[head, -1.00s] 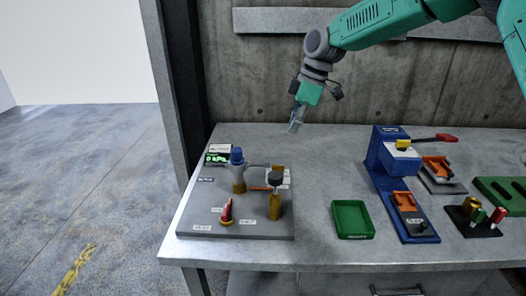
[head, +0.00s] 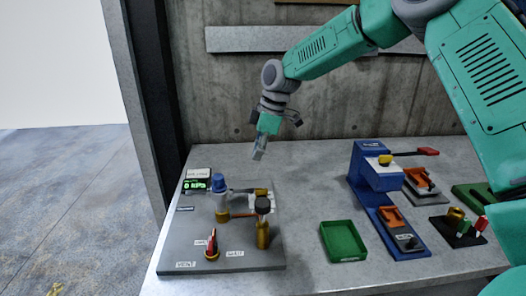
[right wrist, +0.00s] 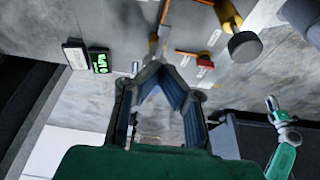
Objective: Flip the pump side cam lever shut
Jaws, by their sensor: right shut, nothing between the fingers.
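My right gripper (head: 259,150) is shut and empty. It hangs above the bench behind the pump board (head: 245,255), apart from the fittings. In the right wrist view its fingers (right wrist: 162,70) meet at the tips. The board carries a blue-capped post (head: 219,190), a brass valve with a black knob (head: 263,232), a red lever (head: 212,243) and a thin orange bar (head: 243,213) between the fittings. I cannot tell which part is the pump side cam lever or how it stands.
A display (head: 197,184) reads 0 kPa at the board's back left. A green tray (head: 343,241) and a blue press-like stand (head: 375,180) are to the right. A concrete wall (head: 350,115) stands behind the bench. Bench surface behind the board is clear.

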